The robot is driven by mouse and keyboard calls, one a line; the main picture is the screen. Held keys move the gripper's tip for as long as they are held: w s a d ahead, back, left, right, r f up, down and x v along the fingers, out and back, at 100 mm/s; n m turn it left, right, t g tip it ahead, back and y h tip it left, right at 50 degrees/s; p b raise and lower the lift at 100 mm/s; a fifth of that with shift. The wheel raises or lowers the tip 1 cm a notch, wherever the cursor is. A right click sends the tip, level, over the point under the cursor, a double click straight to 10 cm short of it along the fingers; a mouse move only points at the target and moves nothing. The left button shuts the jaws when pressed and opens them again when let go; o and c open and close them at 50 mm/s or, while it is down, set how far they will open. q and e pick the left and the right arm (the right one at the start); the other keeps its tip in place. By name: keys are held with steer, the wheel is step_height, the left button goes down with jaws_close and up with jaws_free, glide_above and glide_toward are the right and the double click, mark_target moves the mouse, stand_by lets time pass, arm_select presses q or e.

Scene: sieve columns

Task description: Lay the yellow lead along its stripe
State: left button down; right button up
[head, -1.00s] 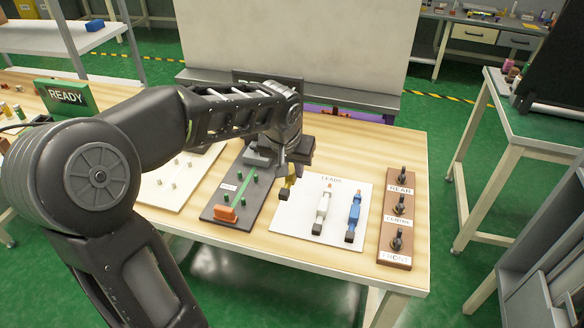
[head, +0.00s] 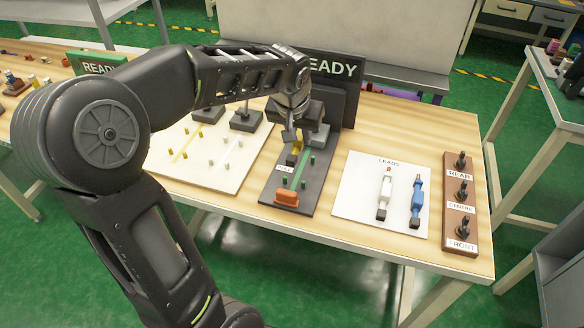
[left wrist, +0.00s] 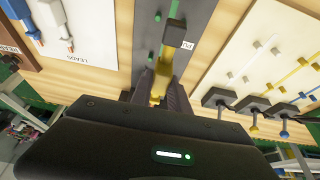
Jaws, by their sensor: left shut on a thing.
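My left gripper (head: 294,141) is shut on the yellow lead (head: 298,148). It holds the lead over the far part of the dark board. In the left wrist view the yellow lead (left wrist: 159,84) sits between the fingers, with a dark block-shaped end (left wrist: 174,33) pointing away from me. The white board (head: 225,178) on the left carries a yellow stripe (head: 187,144) and a white stripe (head: 228,152), with small pegs beside them. The yellow stripe also shows in the left wrist view (left wrist: 284,78). The lead is off that stripe. My right gripper is not in view.
A white LEADS mat (head: 352,205) holds a white lead (head: 385,193) and a blue lead (head: 417,201). A brown block (head: 459,180) with dark knobs stands at the right.

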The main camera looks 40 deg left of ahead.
arm_select(q)
glide_above(300, 170)
steer(key=s, duration=0.1)
steer(key=shift+s+d+f, duration=0.1)
steer(key=shift+d+f, duration=0.05)
steer(key=shift+f, duration=1.45)
steer(key=shift+s+d+f, duration=0.1)
steer(key=shift+f, duration=1.45)
steer(key=shift+f, duration=1.85)
steer(key=shift+f+b, duration=0.2)
steer(key=shift+b, duration=0.15)
steer(key=c, duration=1.3)
jaws_free()
steer(key=shift+o, duration=0.2)
steer(key=shift+r, duration=0.1)
